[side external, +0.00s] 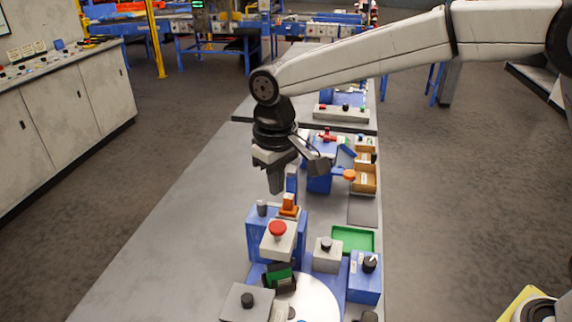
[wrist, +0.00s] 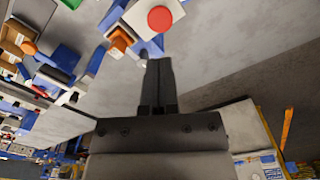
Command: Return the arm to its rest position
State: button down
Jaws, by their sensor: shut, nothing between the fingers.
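My gripper (side external: 276,186) hangs from my arm over the grey bench, pointing down, in the side external view. Its fingers are together with nothing between them. In the wrist view my gripper (wrist: 158,70) shows as two dark fingers side by side, with bare bench behind them. The fingertips are above and slightly left of a small orange part (side external: 289,204) on a blue block, and seem apart from it.
A red mushroom button (side external: 277,229) on a pale box stands in front of my gripper. A green tray (side external: 353,240), grey boxes with knobs and wooden bins (side external: 364,178) crowd the right side. The bench's left side (side external: 190,225) is clear.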

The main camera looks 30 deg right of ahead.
jog(key=s+d+f+m+t, duration=0.1)
jog(key=s+d+f, duration=0.2)
jog(key=s+d, duration=0.2)
jog(key=s+d+f+m, duration=0.1)
jog(key=s+d+f, duration=0.3)
jog(key=d, duration=0.6)
jog(key=s+d+f+m+t, duration=0.1)
jog(key=s+d+f, duration=0.3)
jog(key=s+d, duration=0.2)
jog(key=shift+d+t, duration=0.3)
jog(key=shift+d, duration=0.45)
jog(key=shift+s, duration=0.1)
